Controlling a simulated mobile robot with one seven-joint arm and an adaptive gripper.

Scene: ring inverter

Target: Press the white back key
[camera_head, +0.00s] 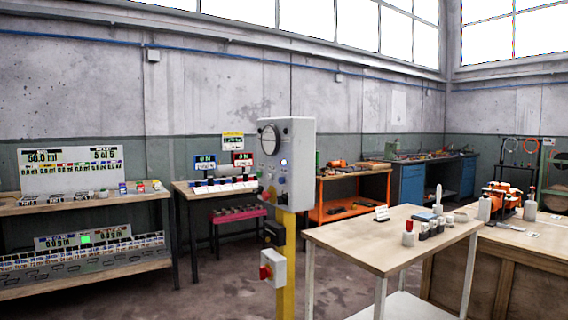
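A grey control box (298,150) stands on a yellow post (286,265) near the middle of the view. I cannot make out a white back key for certain at this size. My gripper is not in view.
A lower box with a red knob (266,272) juts from the post. A wooden table (350,240) with small items stands to the right. Shelves with displays (70,170) stand at the left. An orange bench (320,200) is behind. Floor (225,285) left of the post is clear.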

